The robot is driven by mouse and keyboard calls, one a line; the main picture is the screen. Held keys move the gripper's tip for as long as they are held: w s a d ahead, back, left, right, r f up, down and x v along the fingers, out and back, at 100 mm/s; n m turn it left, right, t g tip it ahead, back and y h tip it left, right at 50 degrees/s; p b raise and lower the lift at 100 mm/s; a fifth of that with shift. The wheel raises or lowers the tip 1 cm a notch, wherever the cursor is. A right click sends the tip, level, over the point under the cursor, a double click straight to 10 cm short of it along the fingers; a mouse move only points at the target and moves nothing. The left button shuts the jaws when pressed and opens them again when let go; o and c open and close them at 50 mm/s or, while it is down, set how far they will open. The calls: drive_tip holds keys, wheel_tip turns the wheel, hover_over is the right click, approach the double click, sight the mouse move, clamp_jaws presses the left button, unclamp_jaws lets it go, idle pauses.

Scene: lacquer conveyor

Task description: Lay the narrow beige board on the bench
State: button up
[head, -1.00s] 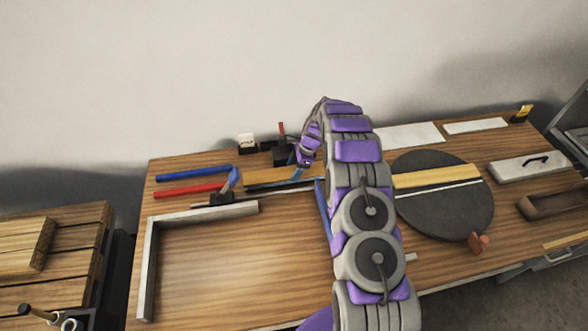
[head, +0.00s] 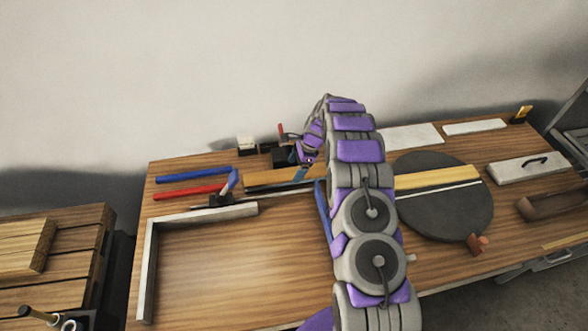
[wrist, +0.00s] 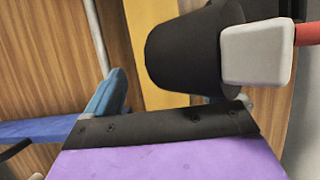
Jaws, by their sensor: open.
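A narrow beige board (head: 270,180) lies flat on the wooden bench (head: 240,275), toward its back left. My arm hides where its right part ends. A similar beige strip (head: 437,180) crosses the dark round disc on the right; I cannot tell whether both are one board. My gripper (head: 301,173) is open, low at the back of the bench, over or beside the left board piece. In the wrist view a blue finger (wrist: 108,95) shows left of the beige board (wrist: 150,45). The other finger is largely hidden. Nothing visible is held.
A dark cylinder (wrist: 190,50) with a pale block and red part stands close to my gripper. Blue (head: 193,175) and red (head: 190,191) bars lie left. A grey L-shaped frame (head: 200,214) borders clear bench. The dark disc (head: 440,215) and a handled block (head: 525,168) are right.

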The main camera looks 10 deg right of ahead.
drive_tip(key=p+v, duration=0.1)
drive_tip(key=v, duration=0.9)
drive_tip(key=s+a+r+n+g+h, duration=0.1)
drive_tip(key=s+a+r+n, duration=0.3)
drive_tip(key=s+r, duration=0.6)
drive_tip(key=s+a+r+n, duration=0.2)
drive_tip(key=s+r+n, duration=0.3)
drive_tip(key=s+r, duration=0.5)
drive_tip(key=s+r+n+h, duration=0.1)
drive_tip(key=s+n, duration=0.3)
drive_tip(key=s, duration=1.1)
drive_tip(key=s+d+r+n+h, duration=0.1)
drive_tip(key=s+n, duration=0.4)
drive_tip(key=s, duration=1.1)
drive_tip(key=shift+d+r+g+h, duration=0.4)
drive_tip(key=shift+r+h, duration=0.1)
drive_tip(key=shift+h, duration=0.2)
wheel_tip(320, 180, down, 2)
drive_tip(key=shift+a+f+b, duration=0.1)
drive_tip(key=shift+b, duration=0.75)
